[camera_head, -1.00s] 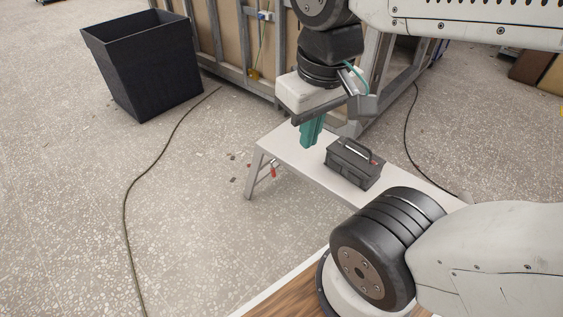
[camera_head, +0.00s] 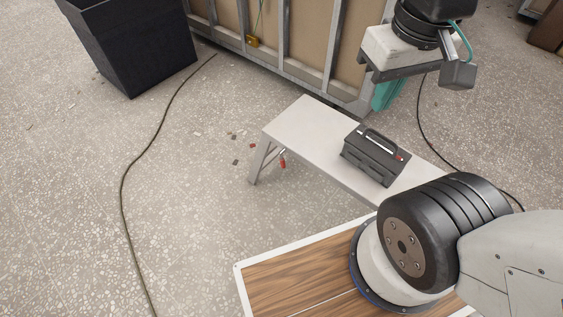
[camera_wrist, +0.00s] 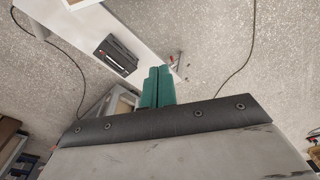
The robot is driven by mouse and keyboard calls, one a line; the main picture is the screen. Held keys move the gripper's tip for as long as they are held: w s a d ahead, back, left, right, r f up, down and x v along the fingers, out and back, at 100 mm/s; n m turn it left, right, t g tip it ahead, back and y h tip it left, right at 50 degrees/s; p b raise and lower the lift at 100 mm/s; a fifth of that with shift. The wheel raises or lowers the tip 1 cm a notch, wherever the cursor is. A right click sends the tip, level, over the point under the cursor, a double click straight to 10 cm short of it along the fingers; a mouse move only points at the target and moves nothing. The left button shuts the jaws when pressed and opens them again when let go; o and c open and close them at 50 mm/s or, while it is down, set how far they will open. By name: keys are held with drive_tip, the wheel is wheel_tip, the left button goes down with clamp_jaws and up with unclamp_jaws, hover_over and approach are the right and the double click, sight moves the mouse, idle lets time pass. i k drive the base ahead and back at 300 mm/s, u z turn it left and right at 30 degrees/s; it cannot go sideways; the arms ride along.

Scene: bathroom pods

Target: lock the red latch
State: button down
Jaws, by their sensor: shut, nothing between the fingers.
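The red latch (camera_head: 283,161) is a small red lever on the folding leg at the left end of a low white bench (camera_head: 310,128). It hangs below the bench top and points roughly downward. My gripper (camera_head: 385,97) has teal fingers and is off to the upper right of the latch, well apart from it, over the floor behind the bench. In the wrist view the teal fingers (camera_wrist: 157,85) are together with nothing between them.
A dark toolbox (camera_head: 376,155) with a handle stands on the bench. A black bin (camera_head: 135,45) is at the upper left. A metal-framed wall panel (camera_head: 290,40) stands behind the bench. Cables lie on the speckled floor, which is mostly clear left of the bench.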

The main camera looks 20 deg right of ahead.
sight(282, 160)
drive_tip(key=k, duration=0.95)
drive_tip(key=u, duration=0.75)
drive_tip(key=i, duration=0.7)
drive_tip(key=z, duration=0.95)
